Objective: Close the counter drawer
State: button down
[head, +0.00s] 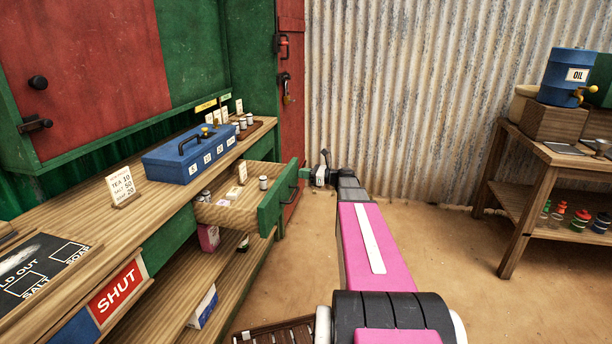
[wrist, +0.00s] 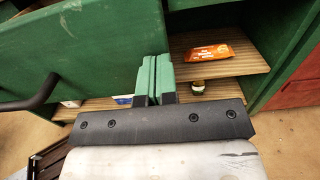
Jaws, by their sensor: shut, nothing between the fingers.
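The counter drawer (head: 232,215) is pulled out from the wooden counter, with several small items in it. Its green front (head: 268,213) carries a dark handle (head: 292,187). In the wrist view, the green front (wrist: 95,45) fills the upper left and its handle (wrist: 38,97) is at the left edge. My gripper (head: 304,174) is just outside the far end of the front, near the handle. In the wrist view, my gripper's green fingers (wrist: 154,72) are shut and empty, in line with the front's right edge. I cannot tell whether they touch it.
A blue cash box (head: 190,155) and cards stand on the counter top. A wooden table (head: 560,155) with a blue oil drum (head: 568,65) stands at right.

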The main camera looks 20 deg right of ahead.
jog(key=x, duration=1.9)
jog(key=shift+w+a, duration=0.2)
jog(key=shift+a, duration=0.15)
send_near(259, 169)
jog(key=v, duration=0.3)
jog(key=shift+d+f, duration=0.2)
jog(key=shift+d, duration=0.05)
jog(key=s+a, duration=0.1)
jog(key=s, duration=0.2)
jog(key=s+a, duration=0.1)
jog(key=s, duration=0.1)
jog(key=shift+a+r, duration=0.2)
jog(key=shift+a, duration=0.3)
jog(key=x, duration=1.3)
jog(key=shift+w+a, duration=0.2)
jog(key=shift+a, duration=0.1)
